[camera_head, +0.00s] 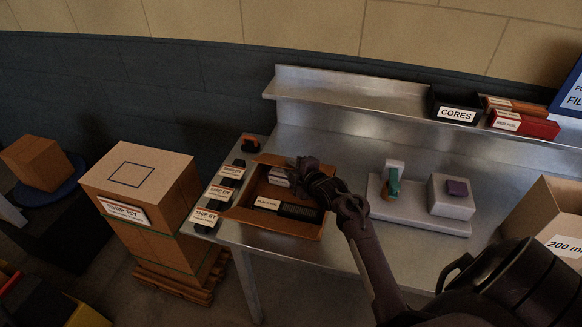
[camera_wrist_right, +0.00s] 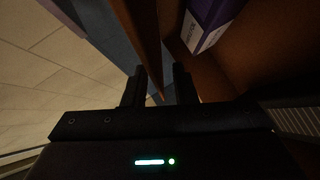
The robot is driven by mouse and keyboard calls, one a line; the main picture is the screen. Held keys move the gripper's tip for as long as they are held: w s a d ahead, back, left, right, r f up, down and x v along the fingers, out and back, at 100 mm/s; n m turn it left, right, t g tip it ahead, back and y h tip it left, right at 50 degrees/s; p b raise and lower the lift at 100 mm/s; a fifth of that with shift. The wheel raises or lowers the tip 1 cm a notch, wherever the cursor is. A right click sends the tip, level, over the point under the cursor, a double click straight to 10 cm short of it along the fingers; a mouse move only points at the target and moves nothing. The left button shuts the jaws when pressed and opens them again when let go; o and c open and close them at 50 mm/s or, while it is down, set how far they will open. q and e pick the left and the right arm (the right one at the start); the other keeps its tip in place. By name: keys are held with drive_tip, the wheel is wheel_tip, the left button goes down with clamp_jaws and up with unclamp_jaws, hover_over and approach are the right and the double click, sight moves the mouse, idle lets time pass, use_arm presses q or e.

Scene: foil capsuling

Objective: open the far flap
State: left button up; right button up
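An open brown cardboard box (camera_head: 306,231) sits on the metal table. A low wall or flap shows along its near side, and its far side is partly hidden behind my right gripper. My right gripper (camera_head: 300,172) is over the box's far right part. In the right wrist view, its two dark fingers (camera_wrist_right: 158,88) are apart, with a thin brown cardboard panel (camera_wrist_right: 147,35) of the box reaching between them. I cannot tell whether either finger touches it. My left gripper is not in view.
Inside the box are a black ribbed item (camera_head: 300,212) and a purple-and-white pack (camera_wrist_right: 208,22). A grey fixture (camera_head: 418,213) stands right of the box, below a shelf with a CORES bin (camera_head: 456,108). Labelled dark trays (camera_head: 218,192) lie to the left.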

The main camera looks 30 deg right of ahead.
clamp_jaws()
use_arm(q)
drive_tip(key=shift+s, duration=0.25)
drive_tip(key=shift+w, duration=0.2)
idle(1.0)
